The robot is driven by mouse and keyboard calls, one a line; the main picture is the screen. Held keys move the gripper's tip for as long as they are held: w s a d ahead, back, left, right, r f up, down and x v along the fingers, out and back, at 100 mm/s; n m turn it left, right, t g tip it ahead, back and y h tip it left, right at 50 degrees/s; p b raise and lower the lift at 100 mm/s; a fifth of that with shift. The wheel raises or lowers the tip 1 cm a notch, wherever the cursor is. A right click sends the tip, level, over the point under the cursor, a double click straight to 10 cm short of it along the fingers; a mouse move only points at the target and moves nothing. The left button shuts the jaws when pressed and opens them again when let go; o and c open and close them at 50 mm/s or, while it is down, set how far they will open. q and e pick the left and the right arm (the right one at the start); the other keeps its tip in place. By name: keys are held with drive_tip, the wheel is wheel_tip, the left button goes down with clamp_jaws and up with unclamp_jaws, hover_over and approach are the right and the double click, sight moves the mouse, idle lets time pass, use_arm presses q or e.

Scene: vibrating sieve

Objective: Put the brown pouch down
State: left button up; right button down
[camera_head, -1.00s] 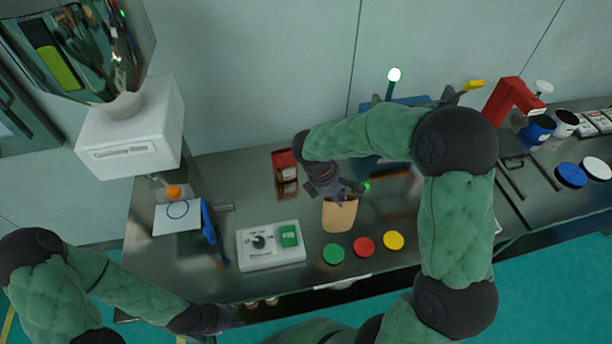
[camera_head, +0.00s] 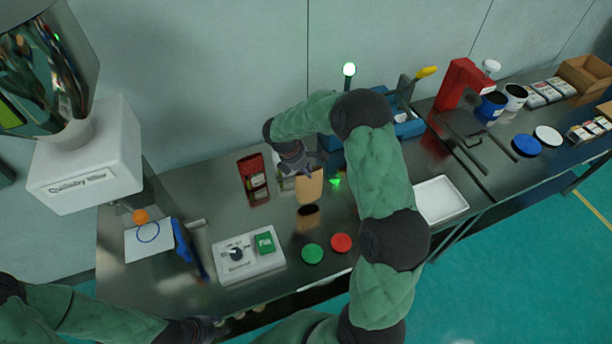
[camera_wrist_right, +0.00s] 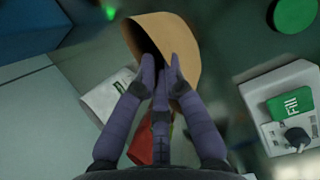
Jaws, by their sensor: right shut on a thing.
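The brown pouch (camera_head: 309,188) is open-topped and hangs in my right gripper (camera_head: 300,166), apparently just above the steel bench; a dark patch shows under it. In the right wrist view the fingers of the right gripper (camera_wrist_right: 162,66) close on the rim of the pouch (camera_wrist_right: 196,62), with its dark inside showing between them. The pouch's base is not clear there. My left gripper (camera_head: 208,326) is low at the bench's front edge, dark and small, its fingers not clear.
A red packet (camera_head: 252,172) stands left of the pouch, with a whitish packet (camera_head: 285,183) between. The control box (camera_head: 248,256), green disc (camera_head: 312,253) and red disc (camera_head: 341,242) lie in front. A blue machine (camera_head: 405,128) stands behind my right arm. A white tray (camera_head: 440,200) is to the right.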

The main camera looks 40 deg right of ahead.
sight(309, 185)
drive_tip(key=shift+w+d+f, duration=0.3)
drive_tip(key=shift+w+f, duration=0.15)
drive_tip(key=shift+f, duration=0.15)
drive_tip(key=shift+w+f, duration=0.1)
drive_tip(key=shift+f, duration=1.55)
drive_tip(key=shift+f, duration=0.2)
drive_tip(key=c, duration=1.3)
unclamp_jaws()
drive_tip(key=shift+r, duration=0.15)
